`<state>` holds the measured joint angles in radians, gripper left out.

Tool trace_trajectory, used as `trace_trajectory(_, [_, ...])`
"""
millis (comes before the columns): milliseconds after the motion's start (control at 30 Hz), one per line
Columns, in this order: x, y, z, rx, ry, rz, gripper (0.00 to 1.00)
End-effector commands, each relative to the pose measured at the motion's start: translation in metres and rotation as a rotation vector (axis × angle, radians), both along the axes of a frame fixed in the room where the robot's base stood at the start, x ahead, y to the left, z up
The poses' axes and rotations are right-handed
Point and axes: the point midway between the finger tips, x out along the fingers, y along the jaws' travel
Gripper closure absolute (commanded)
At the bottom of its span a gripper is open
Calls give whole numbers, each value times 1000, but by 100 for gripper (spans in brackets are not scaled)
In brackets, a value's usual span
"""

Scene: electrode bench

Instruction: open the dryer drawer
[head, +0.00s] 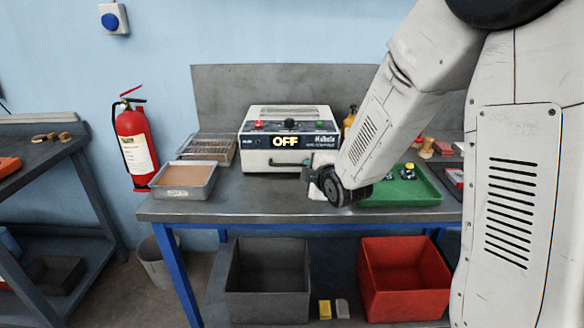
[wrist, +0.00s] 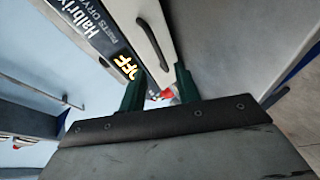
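The dryer (head: 258,150) is a white box with a dark panel and a lit OFF display, standing on the bench. Its drawer front (head: 268,163) carries a dark bar handle (head: 289,163) and looks shut. In the wrist view the handle (wrist: 152,43) runs slantwise, its lower end near the gap between my fingertips. My gripper (wrist: 159,80) shows two dark green fingers apart, with no handle visibly gripped. In the head view my gripper (head: 312,175) is at the dryer's lower right front, partly hidden by my wrist.
A shallow tray (head: 185,193) and a wire-like rack (head: 228,158) stand left of the dryer. A green tray (head: 425,197) with small parts lies right of my wrist. A small red and white thing (wrist: 165,93) shows between my fingers; I cannot tell what it is.

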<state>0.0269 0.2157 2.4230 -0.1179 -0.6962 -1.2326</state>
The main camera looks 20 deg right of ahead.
Motion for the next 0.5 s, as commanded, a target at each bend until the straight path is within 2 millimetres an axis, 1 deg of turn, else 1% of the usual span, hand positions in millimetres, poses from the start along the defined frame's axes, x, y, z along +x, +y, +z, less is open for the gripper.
trace_trajectory(33, [7,1,-10,-42,-39,25,68])
trace_trajectory(133, [16,4,-17,-114,-122,62,68])
trace_trajectory(233, [21,6,-20,-156,-173,80,68])
trace_trajectory(367, [30,7,-22,-175,-197,87,68])
trace_trajectory(500, [50,10,-26,-176,-197,89,68])
